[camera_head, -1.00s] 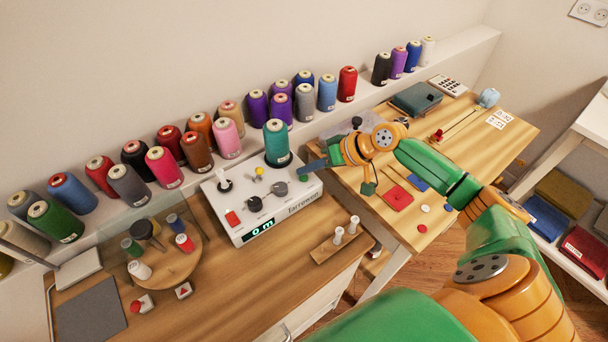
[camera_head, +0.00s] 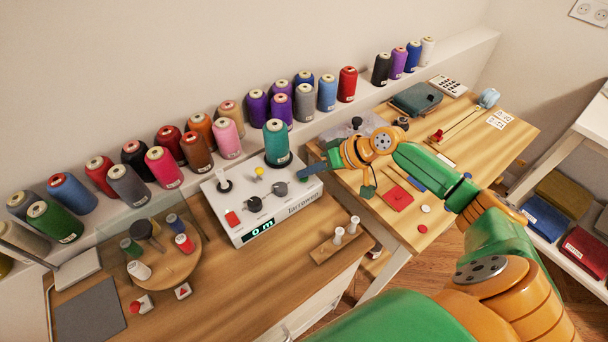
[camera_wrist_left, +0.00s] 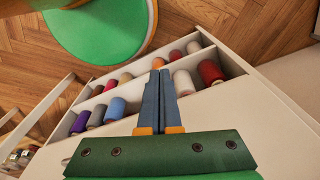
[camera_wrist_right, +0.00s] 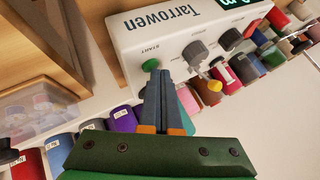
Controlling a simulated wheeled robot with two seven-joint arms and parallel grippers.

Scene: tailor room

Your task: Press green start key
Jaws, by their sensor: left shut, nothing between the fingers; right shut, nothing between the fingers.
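The white Tarrowen machine (camera_head: 245,217) stands on the wooden desk, with a lit green display, knobs, a red key and a teal thread cone on it. In the right wrist view its round green key (camera_wrist_right: 151,65), by the word START, shows at the machine's edge. My right gripper (camera_wrist_right: 161,72) is shut and empty, its fingertips right beside the green key in that view; I cannot tell whether they touch it. In the head view the right gripper (camera_head: 304,174) is at the machine's right edge. My left gripper (camera_wrist_left: 158,72) is shut and empty, above a shelf of thread cones.
Several thread cones line the ledge behind the machine. A round wooden stand (camera_head: 178,262) with small spools is left of it, and a spool holder (camera_head: 337,245) in front. A second table (camera_head: 450,180) with a red patch (camera_head: 397,198) lies under my right arm.

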